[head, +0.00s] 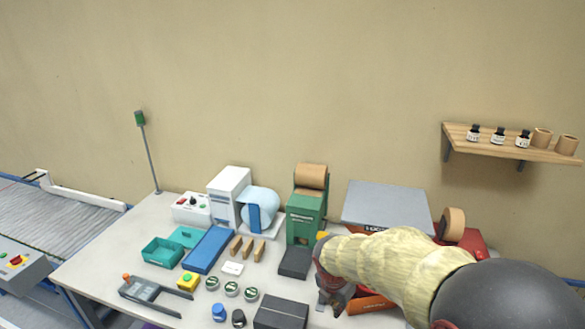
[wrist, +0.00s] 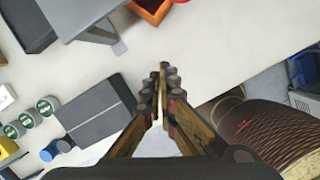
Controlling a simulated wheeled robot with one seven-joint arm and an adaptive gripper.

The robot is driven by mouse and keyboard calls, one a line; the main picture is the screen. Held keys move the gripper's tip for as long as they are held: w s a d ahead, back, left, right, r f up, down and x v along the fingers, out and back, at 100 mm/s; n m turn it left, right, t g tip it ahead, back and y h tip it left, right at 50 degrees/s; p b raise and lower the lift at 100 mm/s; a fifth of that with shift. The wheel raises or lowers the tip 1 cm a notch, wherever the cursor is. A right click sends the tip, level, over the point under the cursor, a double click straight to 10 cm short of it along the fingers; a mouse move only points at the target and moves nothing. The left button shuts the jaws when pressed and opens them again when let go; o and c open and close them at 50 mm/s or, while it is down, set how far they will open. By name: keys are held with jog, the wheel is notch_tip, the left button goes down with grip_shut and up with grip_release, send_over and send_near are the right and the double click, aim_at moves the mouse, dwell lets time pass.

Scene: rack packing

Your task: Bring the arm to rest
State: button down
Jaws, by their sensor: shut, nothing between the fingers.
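My gripper (wrist: 162,85) is shut and empty, its two fingers pressed together in the wrist view. In the head view my gripper (head: 337,306) hangs over the front right of the white table (head: 130,240). My arm reaches in from the lower right and hides part of the table there. In the wrist view the fingertips are above bare table, right of a dark grey box (wrist: 98,112).
The dark box (head: 281,311) stands left of my gripper. An orange-red tray (head: 368,302) lies close to its right. A green tape dispenser (head: 305,215) and a grey-topped scale (head: 387,203) stand behind. A wall shelf (head: 485,139) holds small bottles.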

jog(key=s+d+r+m+t+y+b, duration=0.1)
jog(key=s+d+r+m, duration=0.1)
jog(key=s+r+m, duration=0.6)
jog(key=s+d+r+m+t+b, duration=0.1)
jog(key=s+d+r+m+t, duration=0.1)
jog(key=s+r+m, duration=0.7)
jog(key=s+m, duration=0.7)
jog(key=m, duration=0.2)
jog(key=shift+m+t+y+b, duration=0.3)
jog(key=shift+m+y+b, duration=0.1)
